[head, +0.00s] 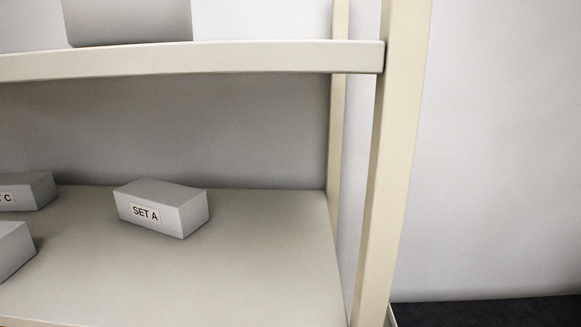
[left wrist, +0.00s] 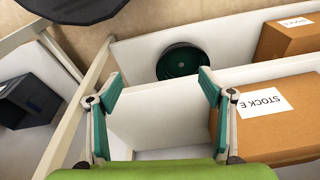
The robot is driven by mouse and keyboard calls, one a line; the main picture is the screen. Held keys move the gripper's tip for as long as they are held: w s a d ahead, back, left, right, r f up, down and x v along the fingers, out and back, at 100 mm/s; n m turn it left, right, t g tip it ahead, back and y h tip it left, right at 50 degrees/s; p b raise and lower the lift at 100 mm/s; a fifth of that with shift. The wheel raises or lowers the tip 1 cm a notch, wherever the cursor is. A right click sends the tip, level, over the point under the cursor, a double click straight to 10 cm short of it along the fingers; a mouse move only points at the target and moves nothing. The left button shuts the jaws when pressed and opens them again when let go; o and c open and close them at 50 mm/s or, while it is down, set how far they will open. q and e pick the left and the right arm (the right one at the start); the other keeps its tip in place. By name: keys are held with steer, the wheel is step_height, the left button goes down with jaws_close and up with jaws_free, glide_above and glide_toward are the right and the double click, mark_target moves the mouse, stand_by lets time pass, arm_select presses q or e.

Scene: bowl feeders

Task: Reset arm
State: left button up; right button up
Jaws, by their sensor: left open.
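My left gripper (left wrist: 157,95) shows in the left wrist view with its two green-and-grey fingers spread wide apart. It is open, with nothing between the fingers. Beyond the fingertips is a white board or shelf surface, and a dark green round object (left wrist: 184,61) sits past it. No gripper shows in the head view. My right gripper is in neither view.
In the head view a cream shelf (head: 200,62) holds a grey box labelled SET A (head: 160,208) and other grey boxes at left. In the left wrist view a cardboard box labelled STOCK E (left wrist: 285,125) stands close right of the gripper. A dark bin (left wrist: 28,98) is at left.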

arm_select(q)
steer(key=s+a+f+g, duration=0.1)
steer(key=s+a+f, duration=0.2)
steer(key=s+f, duration=1.5)
steer(key=shift+f+b, duration=0.45)
steer(key=shift+f, duration=0.5)
steer(key=shift+s, duration=0.1)
